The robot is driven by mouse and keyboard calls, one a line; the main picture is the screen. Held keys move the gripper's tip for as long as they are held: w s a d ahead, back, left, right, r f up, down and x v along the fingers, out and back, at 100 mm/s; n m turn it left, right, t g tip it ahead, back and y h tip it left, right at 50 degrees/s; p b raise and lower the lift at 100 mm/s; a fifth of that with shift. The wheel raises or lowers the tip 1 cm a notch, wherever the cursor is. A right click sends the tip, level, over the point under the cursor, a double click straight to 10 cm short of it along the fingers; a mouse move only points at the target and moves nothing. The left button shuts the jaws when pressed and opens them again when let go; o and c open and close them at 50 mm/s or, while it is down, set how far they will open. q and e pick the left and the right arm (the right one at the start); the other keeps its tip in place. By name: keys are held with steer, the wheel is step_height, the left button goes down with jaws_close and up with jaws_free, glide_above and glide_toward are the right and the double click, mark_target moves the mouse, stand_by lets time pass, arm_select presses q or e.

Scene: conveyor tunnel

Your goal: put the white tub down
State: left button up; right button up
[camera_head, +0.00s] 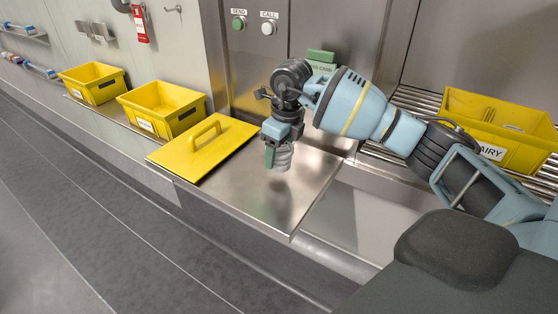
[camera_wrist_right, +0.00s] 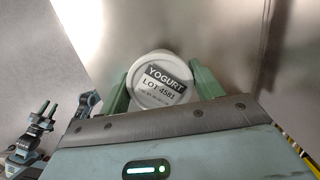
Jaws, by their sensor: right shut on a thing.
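The white tub (camera_head: 284,158) is between the green fingers of my right gripper (camera_head: 277,156) in the head view. In the right wrist view its round lid (camera_wrist_right: 160,80) faces the camera and reads YOGURT, LOT 4581. My right gripper is shut on it, with a finger on each side. The tub appears upright, just above the bare steel counter (camera_head: 262,205); a blurred reflection shows below it, and I cannot tell the exact gap. My left gripper (camera_wrist_right: 46,107) shows small at the left of the wrist view; its finger opening is unclear.
A yellow lid with a handle (camera_head: 203,148) lies on the counter left of the tub. Two yellow bins (camera_head: 165,108) (camera_head: 93,82) stand farther left. A yellow bin marked DAIRY (camera_head: 500,128) sits on rollers at the right. The counter's front part is clear.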

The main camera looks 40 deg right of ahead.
mark_target(279, 161)
steer(key=shift+w+f, duration=0.1)
steer(key=shift+f, duration=1.65)
steer(key=shift+f, duration=0.2)
steer(key=o, duration=1.4)
steer(key=shift+r, duration=0.1)
steer(key=r, duration=0.4)
steer(key=s+r, duration=0.1)
steer(key=r, duration=0.7)
steer(key=shift+s+d, duration=0.3)
steer(key=shift+s, duration=0.05)
